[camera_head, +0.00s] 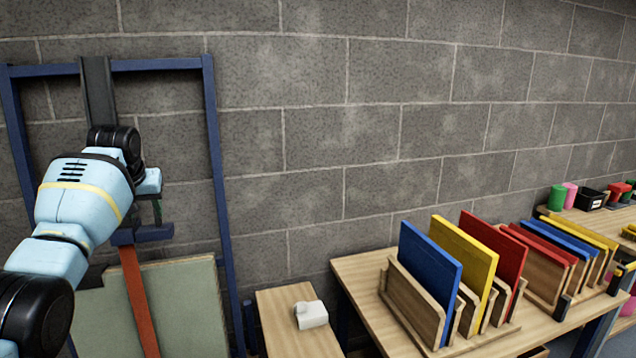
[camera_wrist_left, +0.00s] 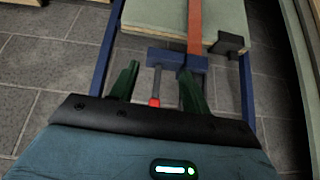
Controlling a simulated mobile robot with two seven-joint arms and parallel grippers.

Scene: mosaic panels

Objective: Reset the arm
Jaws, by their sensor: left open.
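My left arm comes in from the left in the head view. Its gripper (camera_head: 150,214) is at the blue frame, close to a blue block (camera_head: 153,234), and is partly hidden by my wrist. In the left wrist view, the gripper's two green fingers (camera_wrist_left: 160,80) are apart. A thin grey rod with a red tip (camera_wrist_left: 154,102) lies between them in the picture, running from the blue block (camera_wrist_left: 171,58). I cannot tell whether a finger touches it. My right gripper is not in view.
The blue frame (camera_head: 218,175) stands against the grey block wall. An orange-red strip (camera_head: 138,300) runs over a pale green panel (camera_head: 182,300) beneath the block. At right, wooden tables hold a white object (camera_head: 311,315), a rack with blue (camera_head: 428,270), yellow and red panels, and further panels.

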